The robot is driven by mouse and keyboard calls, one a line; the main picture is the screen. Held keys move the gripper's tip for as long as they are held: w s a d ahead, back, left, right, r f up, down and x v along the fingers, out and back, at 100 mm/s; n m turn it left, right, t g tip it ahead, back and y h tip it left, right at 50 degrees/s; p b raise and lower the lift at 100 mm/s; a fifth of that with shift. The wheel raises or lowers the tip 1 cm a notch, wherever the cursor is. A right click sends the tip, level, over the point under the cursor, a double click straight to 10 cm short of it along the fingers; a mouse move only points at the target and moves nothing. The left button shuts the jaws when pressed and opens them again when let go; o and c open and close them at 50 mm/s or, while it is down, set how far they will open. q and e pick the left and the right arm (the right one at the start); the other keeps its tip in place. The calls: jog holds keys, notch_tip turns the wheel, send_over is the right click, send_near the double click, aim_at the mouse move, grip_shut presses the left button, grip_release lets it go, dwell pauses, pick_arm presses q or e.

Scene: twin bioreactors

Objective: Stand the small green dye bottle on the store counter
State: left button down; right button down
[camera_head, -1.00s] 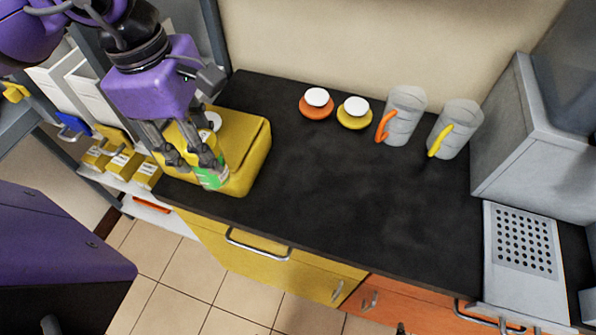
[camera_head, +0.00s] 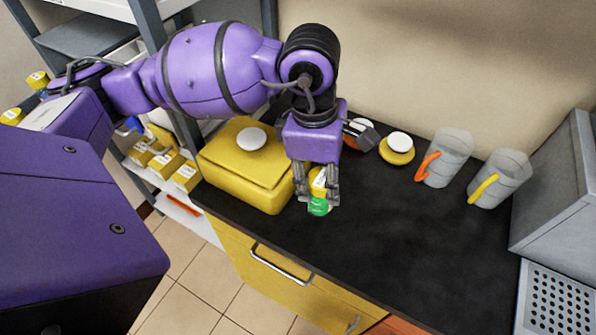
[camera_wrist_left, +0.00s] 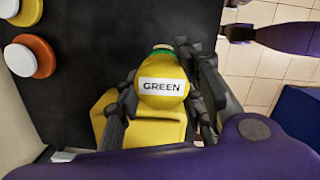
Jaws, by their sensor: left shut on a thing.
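My left gripper (camera_head: 318,196) is shut on the small green dye bottle (camera_head: 319,208), in front of the yellow box's right end and over the black counter (camera_head: 390,235). In the left wrist view the bottle (camera_wrist_left: 162,88) sits between the fingers, yellow with a white label reading GREEN and a green rim. I cannot tell whether its base touches the counter. In that view's upper right a dark tip on a purple arm (camera_wrist_left: 285,36) shows; it looks like my right arm, its jaws unclear.
A yellow box (camera_head: 235,175) with a white knob stands left of the gripper. Orange and yellow pieces with white tops (camera_head: 397,149) and two clear jugs (camera_head: 444,158) stand along the back. A grey unit (camera_head: 560,190) is at the right. The counter's middle is clear.

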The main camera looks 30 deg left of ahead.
pick_arm(q)
jog(key=f, duration=0.2)
jog(key=w+d+f, duration=0.1)
jog(key=shift+f, duration=0.7)
jog(key=c, duration=1.6)
grip_release()
jog(key=shift+f, duration=0.1)
jog(key=o, duration=0.4)
jog(key=shift+o, duration=0.2)
jog(key=shift+r, duration=0.3)
jog(key=r, duration=0.4)
jog(key=a+r, duration=0.1)
jog(key=r, duration=0.6)
jog(key=shift+s+a+r, duration=0.25)
jog(key=shift+r, duration=0.15)
pick_arm(e)
jog(key=shift+s+f, duration=0.1)
jog(key=shift+s, duration=0.4)
jog(key=shift+w, duration=0.2)
